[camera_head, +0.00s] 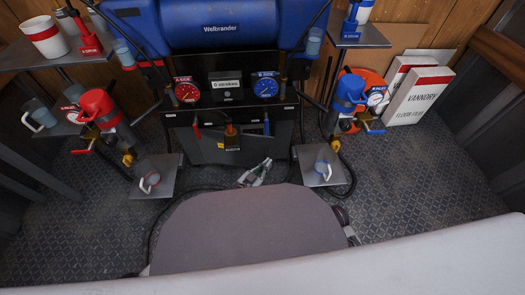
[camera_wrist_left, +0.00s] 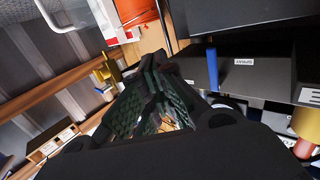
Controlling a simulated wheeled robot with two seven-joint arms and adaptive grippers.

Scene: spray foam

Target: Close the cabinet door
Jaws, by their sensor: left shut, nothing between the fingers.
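A dark cabinet (camera_head: 212,151) stands in the middle of the head view, under the blue tank. Its front carries small red, yellow and blue handles. In the left wrist view, a dark cabinet panel (camera_wrist_left: 245,78) with a blue handle (camera_wrist_left: 212,69) and a small white label fills the upper right. I cannot tell how far the door stands open. My right gripper is not in view.
A blue tank (camera_head: 220,22) sits above the cabinet. Small metal shelves with cups stand on both sides, including a low right shelf (camera_head: 319,166). White boxes (camera_head: 418,96) lean at the right wall. The patterned floor (camera_head: 430,185) is clear at the right.

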